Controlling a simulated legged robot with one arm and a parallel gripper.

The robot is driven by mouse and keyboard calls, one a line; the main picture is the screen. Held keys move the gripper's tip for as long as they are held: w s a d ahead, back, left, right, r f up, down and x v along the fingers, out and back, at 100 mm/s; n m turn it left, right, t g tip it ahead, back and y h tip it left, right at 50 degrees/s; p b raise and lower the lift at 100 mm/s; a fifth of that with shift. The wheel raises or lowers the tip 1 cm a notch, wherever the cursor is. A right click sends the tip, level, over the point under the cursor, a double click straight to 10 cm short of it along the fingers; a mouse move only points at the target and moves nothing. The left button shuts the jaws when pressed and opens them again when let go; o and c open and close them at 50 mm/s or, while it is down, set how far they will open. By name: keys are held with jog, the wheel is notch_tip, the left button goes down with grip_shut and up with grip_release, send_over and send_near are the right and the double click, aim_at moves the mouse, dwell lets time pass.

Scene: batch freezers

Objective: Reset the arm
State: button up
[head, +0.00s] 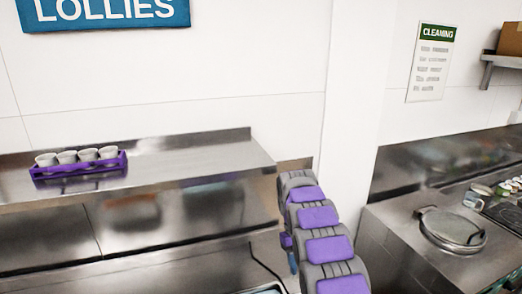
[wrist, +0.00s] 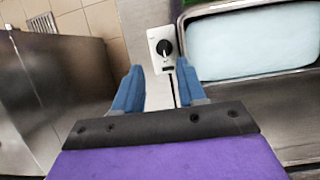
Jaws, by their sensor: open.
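My arm, purple and grey, reaches forward in the lower middle of the head view. My gripper (wrist: 158,88) shows in the wrist view as two blue fingers spread apart, with nothing between them. Beyond the gap is a white wall socket or switch plate (wrist: 153,48) with a black round plug or knob, and a dark cable running down from it. In the head view the gripper is mostly hidden behind the arm; only a bit of blue shows beside it.
A steel shelf (head: 200,158) on the left holds a purple rack (head: 78,168) with several white cups. At right, a steel counter (head: 395,225) has a round lid (head: 452,230). In the wrist view, a pale-filled steel basin (wrist: 250,45) lies right of the fingers and a steel cabinet (wrist: 60,80) left.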

jog(key=s+d+r+m+t+b, duration=0.15)
jog(key=s+r, duration=0.25)
jog(key=s, duration=0.7)
jog(key=s+d+r+m+b, duration=0.1)
jog(key=s+r+b, duration=0.3)
jog(key=s, duration=0.7)
jog(key=s+f+b, duration=0.1)
jog(key=s+f, duration=0.2)
jog(key=s, duration=0.8)
jog(key=s+a+f+y, duration=0.1)
jog(key=s+f, duration=0.2)
jog(key=s, duration=0.8)
jog(key=shift+s+m+t+y+b, duration=0.3)
jog(key=shift+s+m+t+b, duration=0.05)
jog(key=shift+m, duration=0.1)
jog(key=shift+a, duration=0.1)
